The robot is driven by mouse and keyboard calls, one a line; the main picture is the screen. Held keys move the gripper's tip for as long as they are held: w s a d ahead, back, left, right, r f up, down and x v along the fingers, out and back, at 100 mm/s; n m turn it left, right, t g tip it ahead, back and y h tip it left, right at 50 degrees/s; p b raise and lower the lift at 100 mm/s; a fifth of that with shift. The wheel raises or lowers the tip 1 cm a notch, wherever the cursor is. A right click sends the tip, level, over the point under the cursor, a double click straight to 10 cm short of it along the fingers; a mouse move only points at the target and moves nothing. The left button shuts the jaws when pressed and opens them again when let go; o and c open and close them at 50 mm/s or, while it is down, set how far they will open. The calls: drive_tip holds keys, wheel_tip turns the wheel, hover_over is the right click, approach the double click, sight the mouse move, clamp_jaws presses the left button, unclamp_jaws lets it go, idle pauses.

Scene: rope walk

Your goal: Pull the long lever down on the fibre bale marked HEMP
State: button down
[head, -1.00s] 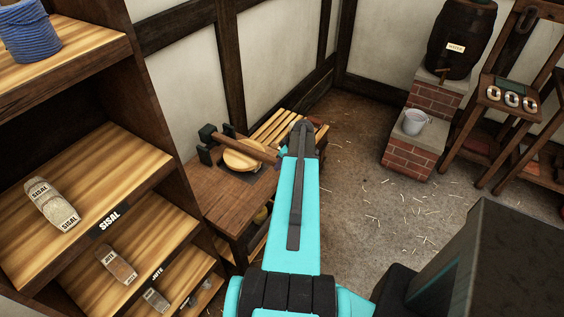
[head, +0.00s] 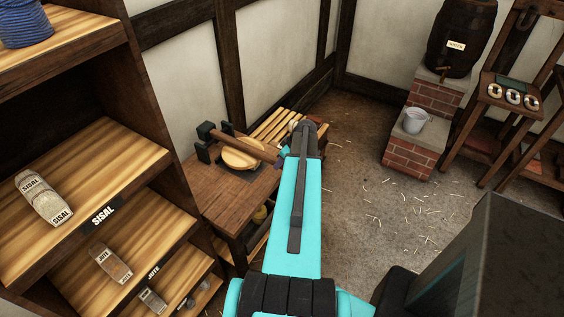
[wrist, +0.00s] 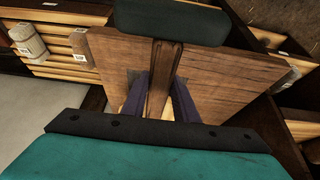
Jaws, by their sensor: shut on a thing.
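A long wooden lever (head: 240,142) with a dark green block (head: 206,130) at its far end slopes down over a round pale thing (head: 243,154) on a wooden bench in the head view. In the wrist view my gripper (wrist: 160,100) has its two purple fingers shut on the lever (wrist: 160,82), one at each side. The dark green block (wrist: 172,20) lies across the top of that view. My arm hides the near end of the lever and most of my gripper in the head view. No HEMP mark is readable.
Shelves at the left hold bundles marked SISAL (head: 44,199) and JUTE (head: 110,265). A slatted top (head: 275,127) lies behind the lever. A barrel (head: 459,36) and a bucket (head: 414,121) stand on brick steps at the right. The straw-strewn floor (head: 390,210) between is clear.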

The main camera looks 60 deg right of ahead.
drive_tip(key=shift+s+a+f, duration=0.1)
drive_tip(key=shift+s+f, duration=0.05)
drive_tip(key=shift+f, duration=0.2)
drive_tip(key=c, duration=1.8)
unclamp_jaws()
drive_tip(key=shift+c, duration=0.2)
drive_tip(key=o, duration=0.4)
drive_tip(key=shift+f, duration=0.1)
drive_tip(key=shift+o, duration=0.2)
drive_tip(key=shift+r, duration=0.25)
drive_tip(key=shift+r, duration=0.15)
drive_tip(key=b+v, duration=0.3)
drive_tip(key=v, duration=1)
drive_tip(key=shift+s+b, duration=0.15)
drive_tip(key=shift+b, duration=0.2)
drive_tip(key=shift+r, duration=0.1)
